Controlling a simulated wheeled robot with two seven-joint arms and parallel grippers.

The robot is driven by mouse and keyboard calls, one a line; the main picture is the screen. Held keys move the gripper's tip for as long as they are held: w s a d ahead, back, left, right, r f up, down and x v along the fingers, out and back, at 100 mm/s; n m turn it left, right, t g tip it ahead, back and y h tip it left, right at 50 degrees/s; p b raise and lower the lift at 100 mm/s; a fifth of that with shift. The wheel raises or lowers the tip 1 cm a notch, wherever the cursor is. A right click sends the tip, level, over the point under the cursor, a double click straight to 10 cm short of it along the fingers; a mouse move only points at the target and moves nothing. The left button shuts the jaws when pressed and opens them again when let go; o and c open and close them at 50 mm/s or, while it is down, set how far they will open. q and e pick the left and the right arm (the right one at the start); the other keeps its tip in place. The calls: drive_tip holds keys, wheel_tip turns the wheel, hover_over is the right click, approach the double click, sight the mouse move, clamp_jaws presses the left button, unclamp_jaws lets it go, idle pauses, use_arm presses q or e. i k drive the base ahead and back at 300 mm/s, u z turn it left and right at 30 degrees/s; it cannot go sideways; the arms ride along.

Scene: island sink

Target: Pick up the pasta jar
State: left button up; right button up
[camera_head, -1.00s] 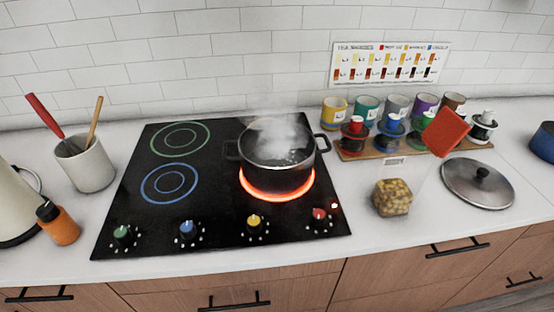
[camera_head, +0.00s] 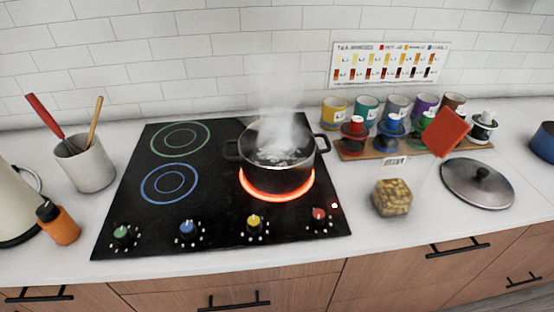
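The pasta jar (camera_head: 393,196) stands on the white counter to the right of the cooktop. It is clear, with yellow-brown pasta in its lower part and a small label on its upper part. A red lid-like piece (camera_head: 445,131) shows tilted above it and to its right; the clear walls between are hard to make out. Neither of my grippers shows in the head view.
A steaming black pot (camera_head: 277,165) stands on the glowing red burner, left of the jar. A pot lid (camera_head: 478,184) lies to the jar's right. Behind is a wooden rack (camera_head: 410,148) with several coloured cups. The counter's front edge is close to the jar.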

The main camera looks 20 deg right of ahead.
sight(406, 165)
drive_tip(key=z, duration=1.65)
